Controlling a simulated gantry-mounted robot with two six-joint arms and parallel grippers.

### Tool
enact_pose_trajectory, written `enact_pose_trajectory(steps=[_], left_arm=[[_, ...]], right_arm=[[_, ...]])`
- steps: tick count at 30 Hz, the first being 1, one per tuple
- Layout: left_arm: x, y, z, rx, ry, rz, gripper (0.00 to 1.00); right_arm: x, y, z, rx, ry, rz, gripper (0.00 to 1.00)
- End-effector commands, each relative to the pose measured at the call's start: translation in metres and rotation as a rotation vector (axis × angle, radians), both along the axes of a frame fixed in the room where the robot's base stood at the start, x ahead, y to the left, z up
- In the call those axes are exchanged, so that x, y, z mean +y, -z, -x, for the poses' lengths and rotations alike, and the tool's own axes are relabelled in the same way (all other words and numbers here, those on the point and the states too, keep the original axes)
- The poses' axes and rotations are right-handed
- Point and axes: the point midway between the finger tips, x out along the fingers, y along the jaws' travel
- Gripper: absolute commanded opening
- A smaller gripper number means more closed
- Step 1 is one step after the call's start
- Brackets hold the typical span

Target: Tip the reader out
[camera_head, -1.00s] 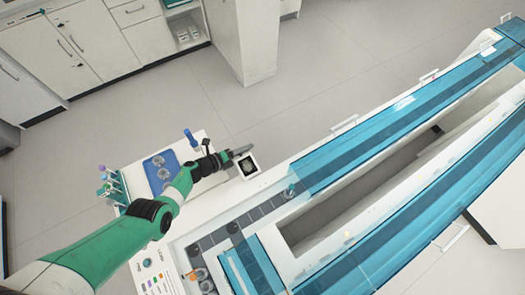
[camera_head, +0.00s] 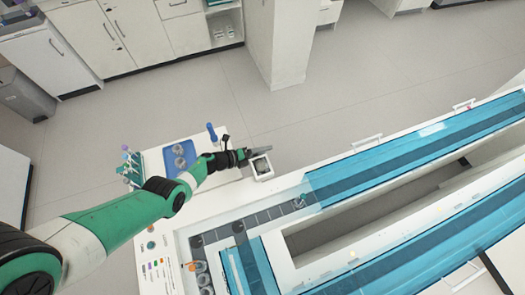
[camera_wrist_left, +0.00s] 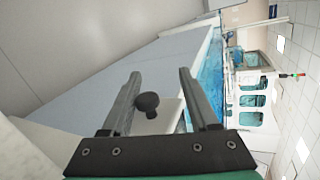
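A small white box with a dark-framed top (camera_head: 262,168), which may be the reader, sits at the left end of the track bench, close to my left gripper. My left gripper (camera_head: 258,154) is above and beside this box in the head view. In the left wrist view its two fingers (camera_wrist_left: 160,75) are spread apart. A dark round knob (camera_wrist_left: 146,103) shows between them, nearer the left finger, and neither finger clearly grips it. What the knob is fixed to is not clear. My right gripper is not in view.
A blue tray with round items (camera_head: 180,158), a rack of coloured-cap tubes (camera_head: 130,168) and a blue upright piece (camera_head: 212,132) stand left of the gripper. Blue transparent covers (camera_head: 400,145) run along the track to the right. Open floor lies behind the bench.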

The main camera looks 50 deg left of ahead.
Motion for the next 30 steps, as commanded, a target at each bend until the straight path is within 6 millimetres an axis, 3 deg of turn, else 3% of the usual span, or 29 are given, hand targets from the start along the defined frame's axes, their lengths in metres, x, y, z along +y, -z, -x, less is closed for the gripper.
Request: enact_pose_trajectory(steps=[4,8,18,24,30], left_arm=[[0.001,-0.002,0.001,0.0,0.0,0.0,0.59],[0.004,-0.012,0.014,0.0,-0.003,0.0,0.59],[0.021,-0.041,0.084,0.001,-0.006,0.001,0.59],[0.025,-0.045,0.104,0.001,-0.001,0.0,0.59],[0.025,-0.043,0.105,0.0,0.0,0.0,0.59]], right_arm=[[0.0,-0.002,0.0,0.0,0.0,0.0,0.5],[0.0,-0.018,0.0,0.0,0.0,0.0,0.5],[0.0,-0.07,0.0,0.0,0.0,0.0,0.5],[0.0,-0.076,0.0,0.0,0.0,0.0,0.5],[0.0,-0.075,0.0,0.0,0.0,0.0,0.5]])
